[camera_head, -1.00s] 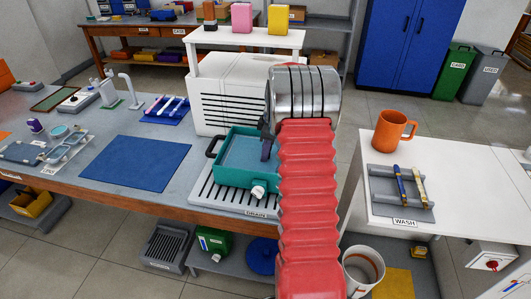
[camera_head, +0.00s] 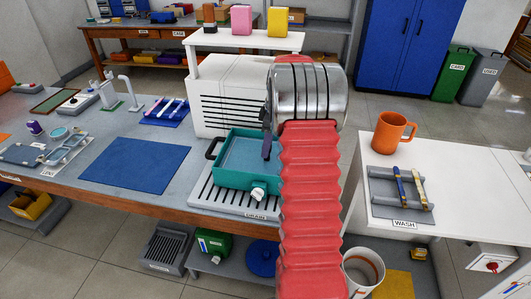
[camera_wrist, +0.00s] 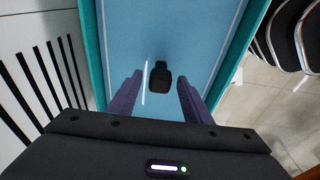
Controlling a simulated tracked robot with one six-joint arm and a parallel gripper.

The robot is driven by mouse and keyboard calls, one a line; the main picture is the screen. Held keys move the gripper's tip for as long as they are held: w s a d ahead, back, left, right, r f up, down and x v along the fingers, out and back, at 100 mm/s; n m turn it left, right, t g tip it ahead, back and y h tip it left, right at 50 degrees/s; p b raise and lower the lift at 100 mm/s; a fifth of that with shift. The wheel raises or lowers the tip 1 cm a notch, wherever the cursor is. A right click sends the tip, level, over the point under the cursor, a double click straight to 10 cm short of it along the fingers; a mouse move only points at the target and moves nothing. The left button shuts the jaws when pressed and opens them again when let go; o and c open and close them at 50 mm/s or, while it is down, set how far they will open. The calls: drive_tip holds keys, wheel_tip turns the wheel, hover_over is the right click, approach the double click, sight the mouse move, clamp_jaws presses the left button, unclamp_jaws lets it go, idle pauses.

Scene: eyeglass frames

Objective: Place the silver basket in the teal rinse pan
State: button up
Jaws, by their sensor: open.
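The teal rinse pan (camera_head: 230,180) holds light blue liquid and stands on a slotted drain board at the bench's right end. Its right side is hidden behind my arm. My gripper (camera_head: 267,145) is over the pan, with one dark finger showing beside the wrist. In the wrist view, my gripper (camera_wrist: 160,97) is open, its two purple fingers apart above the blue inside of the pan (camera_wrist: 92,50). A small black block (camera_wrist: 160,78) and a thin white line show between and beyond the fingers. I cannot tell whether they belong to the silver basket, which I cannot make out.
A white slatted unit (camera_head: 240,95) stands close behind the pan. A blue mat (camera_head: 135,165) lies to its left. On the right, a white table (camera_head: 460,175) carries an orange mug (camera_head: 394,133) and a wash tray (camera_head: 400,211). A grey slotted bin (camera_head: 166,248) sits below the bench.

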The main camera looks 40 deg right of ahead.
drive_tip(key=r, duration=0.4)
drive_tip(key=s+r, duration=0.1)
drive_tip(key=r, duration=0.2)
drive_tip(key=shift+d+r, duration=0.1)
drive_tip(key=shift+d, duration=0.25)
drive_tip(key=shift+w+a+r, duration=0.1)
drive_tip(key=shift+a+r, duration=0.05)
drive_tip(key=shift+a, duration=0.1)
drive_tip(key=s+a+r+m+t+h, duration=0.1)
drive_tip(key=s+a+r+m, duration=0.3)
drive_tip(key=a, duration=0.7)
drive_tip(key=s+a+r+t, duration=0.1)
drive_tip(key=s+a+r, duration=0.2)
drive_tip(key=a+r, duration=0.6)
drive_tip(key=s+a+f+m+t, duration=0.1)
drive_tip(key=s+a+f, duration=0.1)
drive_tip(key=s+a, duration=0.6)
drive_tip(key=s+a+f+m+t, duration=0.1)
drive_tip(key=s+a+f+m, duration=0.1)
drive_tip(key=s+a, duration=0.6)
drive_tip(key=shift+s+a+f+m, duration=0.35)
drive_tip(key=shift+a+f, duration=0.2)
drive_tip(key=shift+a, duration=0.4)
